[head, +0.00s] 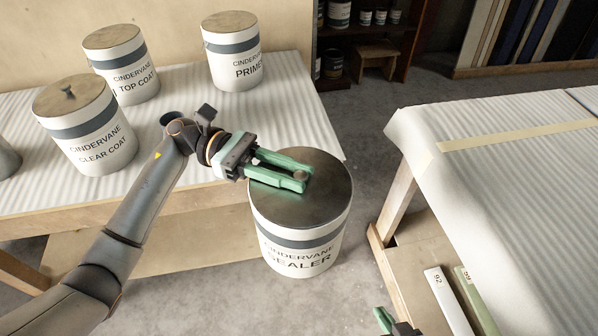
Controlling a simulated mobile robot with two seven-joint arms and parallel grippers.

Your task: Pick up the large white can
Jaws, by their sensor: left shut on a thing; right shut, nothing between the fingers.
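The large white can (301,239) has a dark metal lid, a grey band and the label "SEALER". It is upright and overlaps the right front corner of the left cart in the head view, with floor showing below it. My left gripper (299,179) lies over the lid, its green fingers shut on the small lid knob (300,173). The fingers partly hide the knob. My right gripper (382,318) shows only in part at the bottom edge, shut and empty, away from the can.
The left cart (200,98) has a white padded top bearing the cans "CLEAR COAT" (92,140), "TOP COAT" (127,78) and "PRIMER" (235,62). A second padded cart (520,185) stands at the right, with boards (450,300) below. Concrete floor (355,115) lies between the carts.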

